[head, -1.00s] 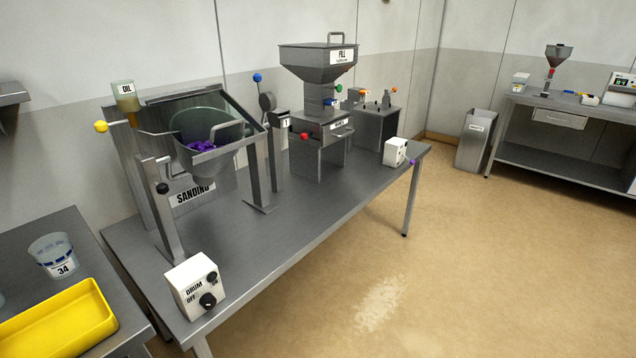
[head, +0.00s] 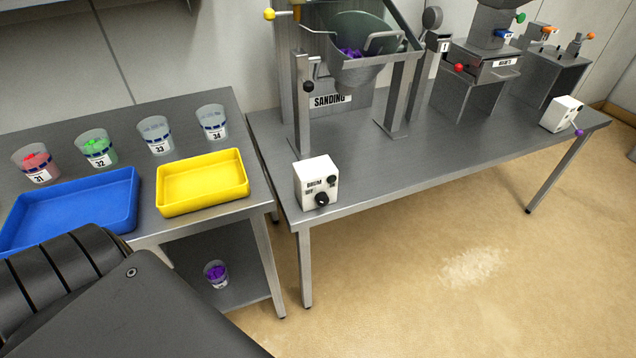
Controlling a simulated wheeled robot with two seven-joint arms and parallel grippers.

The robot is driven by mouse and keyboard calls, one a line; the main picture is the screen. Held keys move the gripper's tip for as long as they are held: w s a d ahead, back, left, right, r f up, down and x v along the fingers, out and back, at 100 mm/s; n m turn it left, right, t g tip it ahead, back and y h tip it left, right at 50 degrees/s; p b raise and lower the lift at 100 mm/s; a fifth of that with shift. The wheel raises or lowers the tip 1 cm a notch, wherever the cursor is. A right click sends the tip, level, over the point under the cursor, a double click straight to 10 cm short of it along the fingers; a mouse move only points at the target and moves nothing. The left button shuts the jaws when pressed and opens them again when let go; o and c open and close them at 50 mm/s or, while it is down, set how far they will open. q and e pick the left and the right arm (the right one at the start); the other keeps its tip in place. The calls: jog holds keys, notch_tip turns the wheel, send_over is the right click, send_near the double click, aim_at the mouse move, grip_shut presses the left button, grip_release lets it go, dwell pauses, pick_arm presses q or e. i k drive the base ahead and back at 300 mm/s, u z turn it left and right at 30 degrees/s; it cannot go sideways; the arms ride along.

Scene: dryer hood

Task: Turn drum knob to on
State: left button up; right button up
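The drum control box (head: 316,183) is a white box at the front left corner of the grey machine table. Its front carries the label DRUM, the word OFF, a larger black knob (head: 321,199) low down and a smaller black knob (head: 332,180) above right. The exact knob position is too small to tell. The sanding drum (head: 362,45) stands behind the box, with purple pieces inside. A dark part of my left arm fills the lower left corner. Neither gripper shows in the head view, and nothing touches the box.
A side table on the left holds a blue tray (head: 70,207), a yellow tray (head: 203,184) and several cups. A cup with purple pieces (head: 216,273) stands on its lower shelf. A second white box (head: 561,114) is at the machine table's right.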

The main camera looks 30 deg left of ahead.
aim_at(321, 197)
jog(key=z, duration=1.65)
jog(key=i, duration=1.8)
jog(key=u, duration=2.9)
